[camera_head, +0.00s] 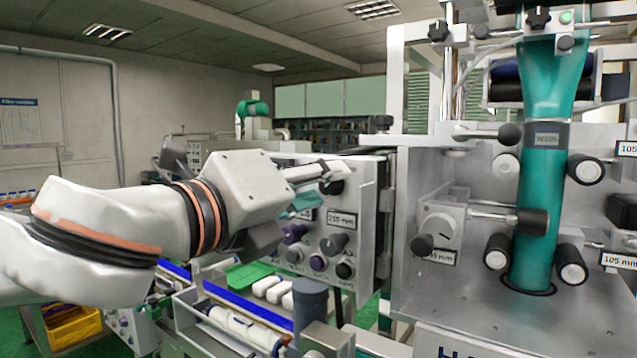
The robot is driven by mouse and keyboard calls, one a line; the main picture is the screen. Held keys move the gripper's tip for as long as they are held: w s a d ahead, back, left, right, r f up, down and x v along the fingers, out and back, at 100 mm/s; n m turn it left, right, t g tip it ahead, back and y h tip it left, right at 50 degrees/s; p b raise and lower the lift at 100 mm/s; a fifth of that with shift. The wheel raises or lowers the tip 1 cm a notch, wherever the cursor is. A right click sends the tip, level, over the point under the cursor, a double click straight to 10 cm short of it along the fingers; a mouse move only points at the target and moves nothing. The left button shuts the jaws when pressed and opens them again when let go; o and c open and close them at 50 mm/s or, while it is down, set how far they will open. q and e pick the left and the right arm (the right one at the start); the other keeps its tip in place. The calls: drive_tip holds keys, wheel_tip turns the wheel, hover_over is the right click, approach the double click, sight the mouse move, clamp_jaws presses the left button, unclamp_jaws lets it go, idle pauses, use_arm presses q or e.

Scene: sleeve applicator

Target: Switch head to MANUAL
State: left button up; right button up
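My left gripper (325,180) reaches in from the left, in front of the grey control panel (368,215). A pale metal finger extends toward a black knob (333,186) at the panel's top and overlaps it in the picture; I cannot tell whether they touch. A teal piece shows below that finger. How far the fingers are apart is unclear. No readable MANUAL marking shows. My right gripper is out of view.
A machine with a teal sleeve tube (540,220), black-ended rollers and protruding handles stands at the right. A yellow bin (75,326) is at lower left.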

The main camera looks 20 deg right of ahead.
use_arm(q)
clamp_jaws()
drive_tip(key=shift+n, duration=0.3)
drive_tip(key=n, duration=0.3)
drive_tip(key=shift+n, duration=2.5)
